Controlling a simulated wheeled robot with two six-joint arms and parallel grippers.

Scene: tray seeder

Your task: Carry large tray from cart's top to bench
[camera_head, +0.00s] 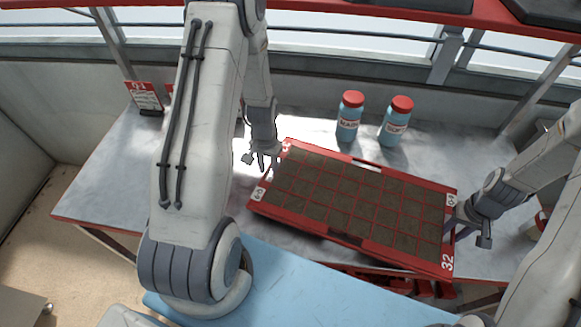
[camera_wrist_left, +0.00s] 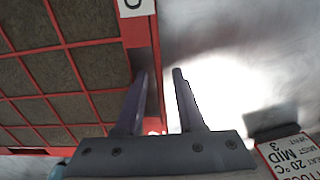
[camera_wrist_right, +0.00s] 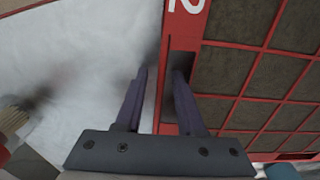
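The large red tray (camera_head: 355,238), with several dark soil-filled cells, lies over the front part of the grey bench (camera_head: 100,195). Whether it rests on the bench or hovers just above is hard to tell. My left gripper (camera_head: 266,162) is at its left end. In the left wrist view the spread fingers (camera_wrist_left: 160,75) sit around the red end rim (camera_wrist_left: 155,110), with a gap outside it. My right gripper (camera_head: 458,215) is at the right end. In the right wrist view its fingers (camera_wrist_right: 160,72) are also apart around the rim, with a gap.
Two blue bottles with red caps (camera_head: 348,118) (camera_head: 394,124) stand behind the tray. A red-and-white sign (camera_head: 145,96) stands at the bench's back left. A light blue surface (camera_head: 300,290) lies in front of the bench. The left bench top is mostly clear.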

